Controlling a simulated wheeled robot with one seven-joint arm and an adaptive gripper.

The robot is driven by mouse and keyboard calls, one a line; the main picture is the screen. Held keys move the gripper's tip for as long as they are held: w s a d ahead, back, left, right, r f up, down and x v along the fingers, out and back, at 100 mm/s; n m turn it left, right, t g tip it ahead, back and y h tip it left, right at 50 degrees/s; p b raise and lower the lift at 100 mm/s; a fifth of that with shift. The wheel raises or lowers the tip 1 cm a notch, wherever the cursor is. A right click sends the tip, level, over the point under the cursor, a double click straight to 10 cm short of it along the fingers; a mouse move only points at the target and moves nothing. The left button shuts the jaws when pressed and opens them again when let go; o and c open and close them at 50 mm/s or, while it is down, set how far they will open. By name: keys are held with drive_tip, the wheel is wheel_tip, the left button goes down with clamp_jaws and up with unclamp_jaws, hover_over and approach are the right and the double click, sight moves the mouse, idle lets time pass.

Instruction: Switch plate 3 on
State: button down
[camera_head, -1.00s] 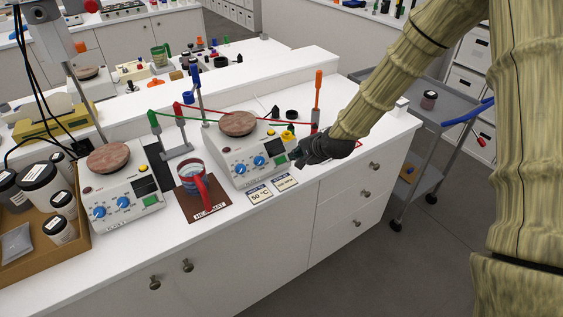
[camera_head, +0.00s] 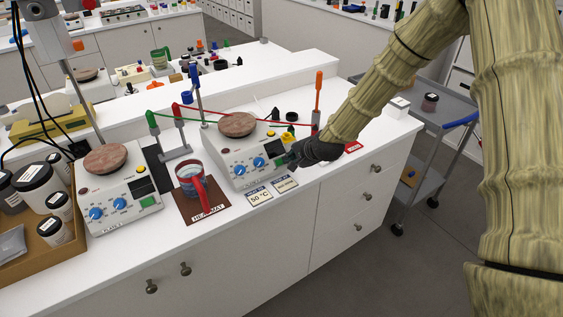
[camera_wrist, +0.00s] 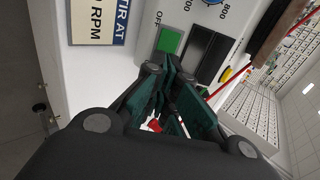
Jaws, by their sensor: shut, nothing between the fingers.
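The right hotplate (camera_head: 228,160) is a white box with a round reddish-brown top, two blue knobs and a green switch (camera_head: 280,162) at the right of its front panel. Its plate number is too small to read. In the wrist view the green switch (camera_wrist: 170,40) sits beside an "OFF" mark and a dark display (camera_wrist: 206,55). My gripper (camera_head: 289,158) is shut and empty, just at the right of this switch. In the wrist view its fingertips (camera_wrist: 160,78) are close below the switch; I cannot tell if they touch it. A similar hotplate (camera_head: 122,205) stands at the left.
A mug (camera_head: 190,176) on a brown heat mat stands between the hotplates. Cards reading "50 °C" (camera_head: 258,198) and a stir speed (camera_head: 285,185) lie before the right hotplate. Clamp stands and red and green leads are behind. A box of jars (camera_head: 75,240) is at the left.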

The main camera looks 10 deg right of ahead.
drive_tip(key=shift+w+a+f+b, duration=0.15)
drive_tip(key=shift+w+f+b, duration=0.15)
drive_tip(key=shift+w+f, duration=0.15)
drive_tip(key=shift+s+r, duration=0.1)
drive_tip(key=shift+r, duration=0.1)
drive_tip(key=p+v, duration=0.2)
drive_tip(key=v, duration=1.3)
drive_tip(key=shift+s+r, duration=0.2)
drive_tip(key=shift+s, duration=0.05)
idle(0.4)
